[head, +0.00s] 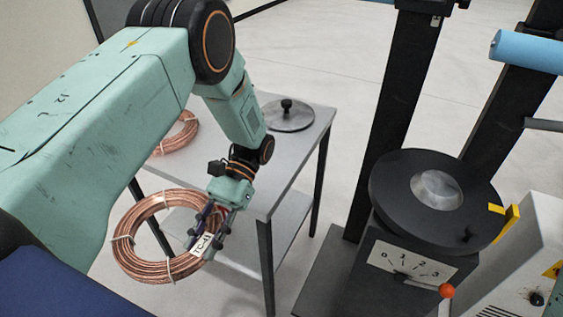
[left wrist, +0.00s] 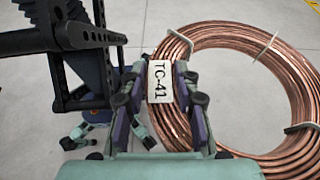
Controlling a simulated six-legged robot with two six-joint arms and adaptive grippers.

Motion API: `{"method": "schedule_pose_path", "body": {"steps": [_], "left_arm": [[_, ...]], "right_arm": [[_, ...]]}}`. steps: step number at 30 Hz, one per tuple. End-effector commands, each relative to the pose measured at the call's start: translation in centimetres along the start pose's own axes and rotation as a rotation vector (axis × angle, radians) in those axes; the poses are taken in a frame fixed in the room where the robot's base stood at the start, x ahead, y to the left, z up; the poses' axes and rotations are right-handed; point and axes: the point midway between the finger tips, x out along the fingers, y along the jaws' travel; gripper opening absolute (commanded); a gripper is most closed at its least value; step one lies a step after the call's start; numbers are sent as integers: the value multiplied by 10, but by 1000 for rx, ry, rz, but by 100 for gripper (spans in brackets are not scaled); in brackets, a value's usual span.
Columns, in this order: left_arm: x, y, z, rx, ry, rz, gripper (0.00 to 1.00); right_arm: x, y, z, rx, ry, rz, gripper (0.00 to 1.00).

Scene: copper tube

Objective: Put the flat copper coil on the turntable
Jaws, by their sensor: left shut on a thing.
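My left gripper (head: 208,232) is shut on the rim of a flat copper coil (head: 133,262), at the white tag marked TC-41. The coil hangs in front of the grey table, clear of its top. In the left wrist view the coil (left wrist: 290,75) runs off to the right, with the tag (left wrist: 160,82) between my left gripper's fingers (left wrist: 160,95). The turntable (head: 390,185) is a black round plate with a silver dome at its middle, on a stand with a dial at the right. It carries no coil. My right gripper does not show clearly in the head view.
The grey table (head: 300,150) holds a second copper coil (head: 183,135), partly behind my arm, and a grey disc with a black knob (head: 288,113). Black posts (head: 398,100) rise behind the turntable. A blue cylinder (head: 527,50) sits at upper right. Open floor separates table and stand.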

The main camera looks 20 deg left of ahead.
Motion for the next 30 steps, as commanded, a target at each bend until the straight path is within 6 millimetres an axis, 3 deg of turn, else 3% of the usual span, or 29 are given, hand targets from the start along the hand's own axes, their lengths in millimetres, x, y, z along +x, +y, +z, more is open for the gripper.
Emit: {"method": "schedule_pose_path", "body": {"steps": [4, 8, 15, 22, 26, 30], "left_arm": [[2, 35, 5, -122, -3, 300, 0], [-10, 66, 9, -232, -3, 571, 0], [-66, 105, 13, -449, -6, 1107, 0], [-126, 99, 18, -660, -17, 1625, 0], [-140, 90, 22, -746, -21, 1838, 0], [-140, 85, 25, -811, -21, 1989, 0]], "right_arm": [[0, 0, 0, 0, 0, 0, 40], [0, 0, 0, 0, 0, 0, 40], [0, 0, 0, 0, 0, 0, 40], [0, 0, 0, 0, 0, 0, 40], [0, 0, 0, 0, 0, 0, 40], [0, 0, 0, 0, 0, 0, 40]]}}
